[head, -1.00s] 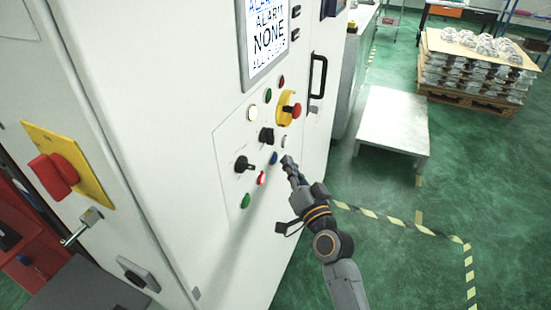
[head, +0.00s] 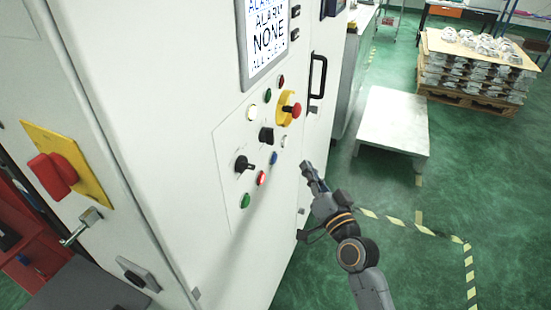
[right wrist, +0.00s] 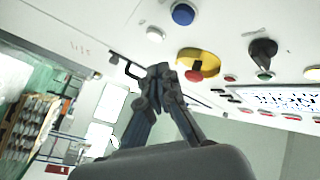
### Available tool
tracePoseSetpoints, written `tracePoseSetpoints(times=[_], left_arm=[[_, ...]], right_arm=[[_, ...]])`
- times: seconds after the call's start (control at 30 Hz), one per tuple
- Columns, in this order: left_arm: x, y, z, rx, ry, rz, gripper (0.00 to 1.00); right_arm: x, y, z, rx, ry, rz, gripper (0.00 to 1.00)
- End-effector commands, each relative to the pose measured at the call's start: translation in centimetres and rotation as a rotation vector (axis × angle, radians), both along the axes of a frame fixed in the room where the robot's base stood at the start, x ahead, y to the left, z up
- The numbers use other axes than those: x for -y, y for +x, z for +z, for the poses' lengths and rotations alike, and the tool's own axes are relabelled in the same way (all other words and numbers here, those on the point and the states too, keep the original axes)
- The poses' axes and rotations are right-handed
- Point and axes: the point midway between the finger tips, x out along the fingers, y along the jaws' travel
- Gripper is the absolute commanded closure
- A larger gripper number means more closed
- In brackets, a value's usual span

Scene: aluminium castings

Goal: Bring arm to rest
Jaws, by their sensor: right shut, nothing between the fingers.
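My right gripper (head: 307,168) is shut and empty in the head view, off to the right of the machine's control panel (head: 228,142). It does not touch the panel. In the right wrist view its closed fingers (right wrist: 162,72) point up the picture towards the white machine front. The panel carries a red emergency button on a yellow base (head: 290,108), black rotary switches, and several small coloured buttons such as a blue one (head: 273,158). The screen (head: 265,35) above reads "ALARM NONE". My left gripper is not in view.
A white machine cabinet (head: 160,100) fills the left, with a black door handle (head: 317,78). A low grey table (head: 392,112) stands to the right. Behind it is a pallet (head: 470,100) stacked with castings. Green floor with yellow-black tape (head: 398,221) is clear at the lower right.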

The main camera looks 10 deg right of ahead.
Motion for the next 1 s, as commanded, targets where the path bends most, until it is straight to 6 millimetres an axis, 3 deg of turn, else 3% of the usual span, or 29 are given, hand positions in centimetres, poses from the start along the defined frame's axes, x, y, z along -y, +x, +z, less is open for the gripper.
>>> tracePoseSetpoints(times=[0.33,0.47,0.57,0.77,0.87,1.0], left_arm=[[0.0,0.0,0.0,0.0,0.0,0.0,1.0],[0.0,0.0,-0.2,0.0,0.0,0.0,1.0],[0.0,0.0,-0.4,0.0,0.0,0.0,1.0],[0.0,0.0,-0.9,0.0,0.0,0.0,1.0],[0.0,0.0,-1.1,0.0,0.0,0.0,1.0],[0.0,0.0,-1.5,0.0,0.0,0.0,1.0]], right_arm=[[0.0,0.0,-0.1,-0.002,-0.001,0.0,1.0],[-0.1,0.2,-2.9,-0.052,-0.024,-0.001,1.0],[-0.4,0.3,-8.4,-0.149,-0.07,-0.003,1.0],[-0.7,-2.4,-23.4,-0.412,-0.215,0.015,1.0],[-0.7,-5.3,-30.6,-0.542,-0.293,0.035,1.0],[-0.4,-10.8,-39.9,-0.721,-0.402,0.078,1.0]])
